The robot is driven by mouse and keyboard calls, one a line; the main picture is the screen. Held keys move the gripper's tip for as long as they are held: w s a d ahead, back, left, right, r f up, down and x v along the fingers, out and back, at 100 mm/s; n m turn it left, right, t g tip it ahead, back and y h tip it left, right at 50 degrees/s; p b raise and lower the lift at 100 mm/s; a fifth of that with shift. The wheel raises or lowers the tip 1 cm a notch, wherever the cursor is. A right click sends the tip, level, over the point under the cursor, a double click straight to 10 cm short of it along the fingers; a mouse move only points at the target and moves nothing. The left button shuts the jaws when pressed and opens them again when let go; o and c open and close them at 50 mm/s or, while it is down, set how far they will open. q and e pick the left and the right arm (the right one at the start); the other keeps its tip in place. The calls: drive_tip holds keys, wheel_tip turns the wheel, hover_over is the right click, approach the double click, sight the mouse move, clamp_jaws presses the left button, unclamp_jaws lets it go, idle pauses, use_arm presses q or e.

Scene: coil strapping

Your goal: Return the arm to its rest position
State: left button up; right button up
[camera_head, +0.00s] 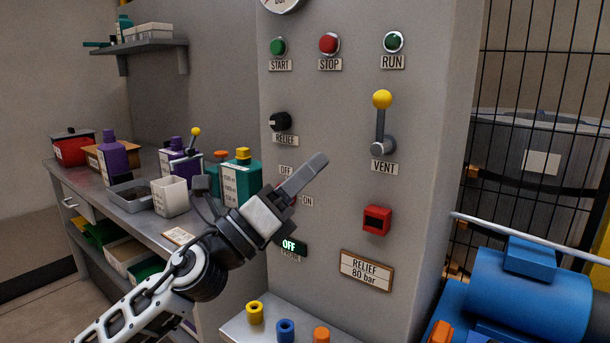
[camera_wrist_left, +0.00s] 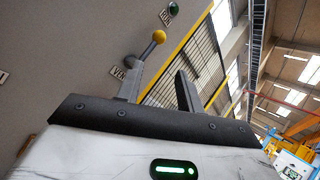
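My left gripper (camera_head: 304,177) is in front of the grey control panel (camera_head: 345,120), its fingers pointing up and right over the area between the OFF and ON labels. In the left wrist view its two fingers (camera_wrist_left: 160,88) stand apart with nothing between them, so it is open and empty. The gripper and wrist partly hide the OFF/ON switch behind them. The vent lever (camera_head: 381,122) with a yellow ball points up, to the right of the gripper; the lever also shows in the left wrist view (camera_wrist_left: 152,46). My right gripper is not in view.
A workbench (camera_head: 108,200) with bottles and bins stands left, behind my left arm. A ledge (camera_head: 240,330) with coloured knobs is below the panel. Blue machinery (camera_head: 530,295) and a wire fence (camera_head: 540,70) are at the right.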

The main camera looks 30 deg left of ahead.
use_arm(q)
drive_tip(key=s+d+f+n+g+y, duration=0.15)
drive_tip(key=f+n+y, duration=0.25)
drive_tip(key=f+n, duration=0.85)
drive_tip(key=s+d+f+n+g+y, duration=0.1)
drive_tip(key=s+f+n+g+y, duration=0.3)
drive_tip(key=f+n, duration=0.8)
drive_tip(key=s+d+f+n+g, duration=0.2)
drive_tip(key=s+d+f+n, duration=0.2)
drive_tip(key=f, duration=0.5)
drive_tip(key=s+d+f+n+g, duration=0.3)
drive_tip(key=s+f, duration=0.3)
drive_tip(key=f, duration=0.3)
drive_tip(key=shift+s+d+n+g, duration=0.35)
drive_tip(key=shift+d+n, duration=0.2)
drive_tip(key=shift+n, duration=0.1)
drive_tip(key=shift+w+h, duration=0.1)
drive_tip(key=shift+h, duration=0.2)
